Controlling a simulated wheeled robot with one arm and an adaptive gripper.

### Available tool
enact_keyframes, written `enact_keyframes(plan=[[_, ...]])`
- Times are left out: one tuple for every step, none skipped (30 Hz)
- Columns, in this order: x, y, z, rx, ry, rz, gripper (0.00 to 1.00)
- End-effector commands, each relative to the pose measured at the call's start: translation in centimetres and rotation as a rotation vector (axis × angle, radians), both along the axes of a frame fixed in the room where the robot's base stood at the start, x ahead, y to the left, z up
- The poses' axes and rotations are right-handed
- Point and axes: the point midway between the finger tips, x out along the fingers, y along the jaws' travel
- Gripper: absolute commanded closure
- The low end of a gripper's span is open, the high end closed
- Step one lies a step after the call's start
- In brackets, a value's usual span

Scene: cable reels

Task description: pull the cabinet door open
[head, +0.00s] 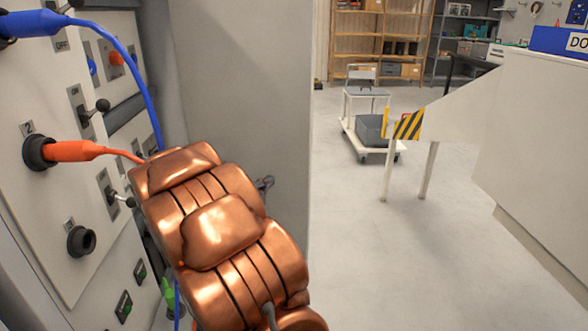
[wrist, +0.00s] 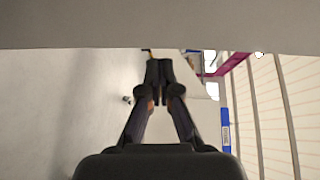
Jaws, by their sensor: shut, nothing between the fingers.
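A tall plain grey panel (head: 245,90), which looks like the cabinet door, stands out to the right of the control panel in the head view. A small dark fitting (head: 265,183) shows at its face beside my copper arm; I cannot tell what it is. In the wrist view my gripper (wrist: 159,63) has its fingers together and empty, with the tips close to a pale grey edge (wrist: 160,25) across the top. Whether they touch it I cannot tell. In the head view my arm hides the gripper. No door handle shows clearly.
The control panel (head: 45,200) at the left carries a blue plug and cable (head: 110,40), an orange plug (head: 75,151), switches and sockets. Open floor (head: 350,240) lies to the right, with a white trolley (head: 368,130) and a white counter (head: 535,160) beyond.

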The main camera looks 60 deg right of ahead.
Motion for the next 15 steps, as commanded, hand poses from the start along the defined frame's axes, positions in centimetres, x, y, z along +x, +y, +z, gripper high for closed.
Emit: enact_keyframes(plan=[[-0.9, -0.6, -0.3, -0.024, -0.011, -0.037, 1.00], [-1.3, -0.8, -0.3, -0.035, -0.018, -0.054, 1.00], [-1.7, -1.0, -0.2, -0.047, -0.027, -0.070, 1.00], [-2.0, -1.1, -0.2, -0.054, -0.031, -0.080, 1.00], [-2.2, -1.3, -0.1, -0.059, -0.035, -0.088, 1.00], [-2.4, -1.4, 0.0, -0.064, -0.038, -0.095, 1.00], [-2.4, -1.5, 0.1, -0.067, -0.039, -0.098, 1.00], [-2.5, -1.7, 0.1, -0.069, -0.040, -0.099, 1.00], [-2.5, -2.0, 0.1, -0.069, -0.040, -0.100, 1.00], [-2.5, -2.2, 0.1, -0.069, -0.040, -0.100, 1.00], [-2.5, -2.4, 0.2, -0.069, -0.040, -0.100, 1.00], [-2.5, -2.8, 0.2, -0.069, -0.040, -0.100, 1.00], [-2.5, -3.1, 0.2, -0.069, -0.040, -0.101, 1.00], [-2.5, -3.4, 0.2, -0.070, -0.039, -0.101, 1.00], [-2.5, -3.8, 0.1, -0.070, -0.038, -0.100, 1.00]])
